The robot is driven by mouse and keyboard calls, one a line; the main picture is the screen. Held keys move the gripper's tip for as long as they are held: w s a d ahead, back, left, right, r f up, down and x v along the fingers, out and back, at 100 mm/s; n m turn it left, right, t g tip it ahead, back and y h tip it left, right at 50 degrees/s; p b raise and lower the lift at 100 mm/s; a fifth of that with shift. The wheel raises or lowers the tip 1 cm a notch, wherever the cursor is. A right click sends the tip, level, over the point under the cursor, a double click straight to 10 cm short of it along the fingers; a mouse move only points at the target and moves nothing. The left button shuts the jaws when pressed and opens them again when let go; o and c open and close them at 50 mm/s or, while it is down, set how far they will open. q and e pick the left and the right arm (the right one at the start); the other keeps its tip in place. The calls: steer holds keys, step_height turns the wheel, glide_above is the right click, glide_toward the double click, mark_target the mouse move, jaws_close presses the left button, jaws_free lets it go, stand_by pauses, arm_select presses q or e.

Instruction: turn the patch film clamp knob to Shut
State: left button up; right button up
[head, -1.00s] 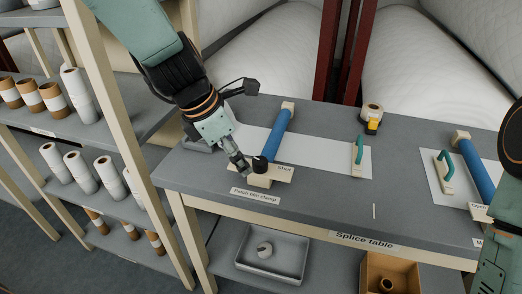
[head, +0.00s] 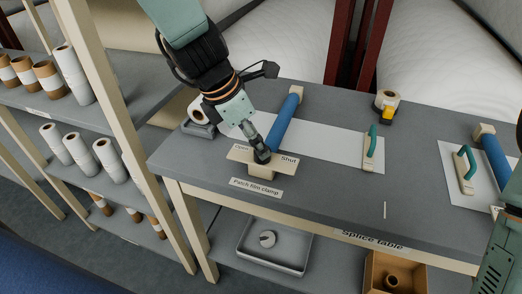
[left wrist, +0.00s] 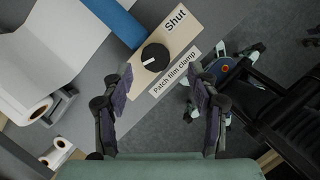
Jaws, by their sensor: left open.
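The patch film clamp knob (left wrist: 155,57) is round and black with a short white mark, which points to the lower left in the left wrist view, away from the word Shut (left wrist: 175,20). It sits on a cream plate (head: 284,168) marked Open at its left end and Shut at its right in the head view. My left gripper (left wrist: 158,90) is open, its fingers spread to either side below the knob in the wrist view. In the head view my left gripper (head: 262,150) is over the knob and mostly hides it; contact cannot be told. My right gripper is out of view.
A blue bar (head: 285,120) lies behind the plate, across white film (head: 335,144). A teal-handled tool (head: 369,148) and a yellow tape measure (head: 387,112) lie farther right. A shelf post (head: 125,130) stands left of the table.

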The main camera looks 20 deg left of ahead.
mark_target(257, 159)
arm_select(q)
steer(key=x, duration=0.1)
steer(key=b+x, duration=0.1)
steer(key=x, duration=0.1)
steer(key=a+x, duration=0.1)
steer(key=shift+w+d+f, duration=0.15)
steer(key=shift+w+f, duration=0.2)
steer(key=shift+w, duration=0.05)
steer(key=shift+s+d+r, duration=0.3)
steer(key=shift+s, duration=0.05)
steer(key=shift+c, duration=0.3)
steer(key=shift+w+a+f, duration=0.25)
steer(key=shift+w, duration=0.1)
steer(key=c, duration=0.4)
steer(key=shift+s+d+r, duration=0.15)
steer(key=shift+s, duration=0.05)
steer(key=c, duration=0.5)
steer(key=shift+w, duration=0.1)
steer(key=shift+c, duration=1.1)
